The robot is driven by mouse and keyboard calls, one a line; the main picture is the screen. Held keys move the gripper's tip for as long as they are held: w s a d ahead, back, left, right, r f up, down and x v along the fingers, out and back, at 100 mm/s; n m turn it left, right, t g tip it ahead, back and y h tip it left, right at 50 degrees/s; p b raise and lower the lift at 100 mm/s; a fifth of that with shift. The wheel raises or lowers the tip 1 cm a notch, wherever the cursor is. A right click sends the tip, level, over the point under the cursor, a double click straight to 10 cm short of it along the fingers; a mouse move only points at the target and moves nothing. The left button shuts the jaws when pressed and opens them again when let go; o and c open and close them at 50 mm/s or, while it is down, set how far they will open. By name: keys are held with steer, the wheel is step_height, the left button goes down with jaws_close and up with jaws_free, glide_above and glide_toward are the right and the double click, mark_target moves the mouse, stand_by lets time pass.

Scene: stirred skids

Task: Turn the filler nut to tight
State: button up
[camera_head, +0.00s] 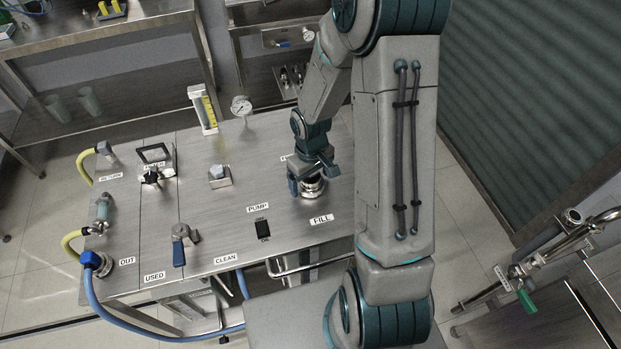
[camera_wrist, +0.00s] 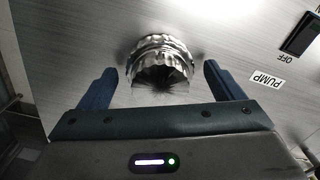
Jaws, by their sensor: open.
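The filler nut (camera_wrist: 160,50) is a shiny, scalloped metal cap on the brushed steel top. In the head view the nut (camera_head: 312,187) shows only in part under my gripper, behind the FILL label (camera_head: 321,219). My gripper (camera_head: 307,180) is at the nut, pointing down at the deck. In the wrist view my gripper (camera_wrist: 160,70) is open, with one blue finger on each side of the nut. A gap shows between each finger and the nut, so I see no contact. I cannot tell how tight the nut is.
The steel deck (camera_head: 225,225) carries a PUMP switch (camera_head: 263,228), a blue-handled valve (camera_head: 180,243), a small knob block (camera_head: 219,176) and a pressure gauge (camera_head: 241,106). A blue hose (camera_head: 110,306) runs along the front left. Pipework with a green handle (camera_head: 526,301) stands at right.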

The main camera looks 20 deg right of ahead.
steer(key=shift+f, duration=0.25)
steer(key=c, duration=1)
